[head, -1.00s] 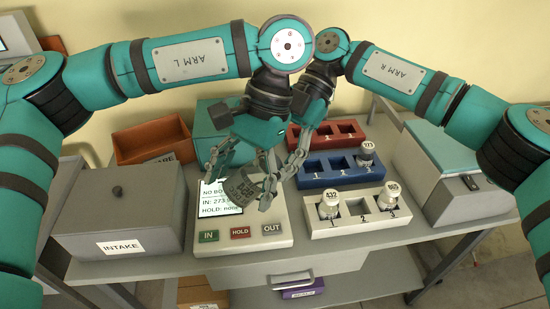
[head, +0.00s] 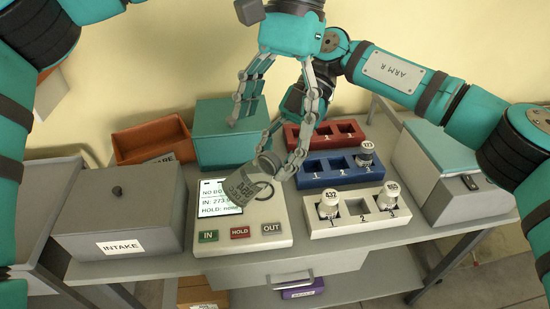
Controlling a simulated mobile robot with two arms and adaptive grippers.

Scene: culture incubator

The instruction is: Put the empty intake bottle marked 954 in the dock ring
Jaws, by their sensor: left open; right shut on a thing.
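A grey bottle (head: 246,184) hangs tilted over the grey instrument (head: 222,245), with its label upside down and too small to read surely. My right gripper (head: 277,160) is shut on it from the upper right, its body partly hidden behind my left gripper. My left gripper (head: 273,121) is open and empty above the bottle, its fingers spread apart. A dark ring (head: 264,191) shows beside the bottle above the instrument's top. The bottle covers part of this area, so I cannot tell whether they touch.
The lit screen (head: 214,197) and IN, HOLD and OUT buttons (head: 240,232) are on the instrument. A grey INTAKE box (head: 118,205) stands left. Red (head: 318,143), blue (head: 318,180) and white (head: 335,231) racks stand right; the blue and white hold bottles. A lidded box (head: 440,180) is far right.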

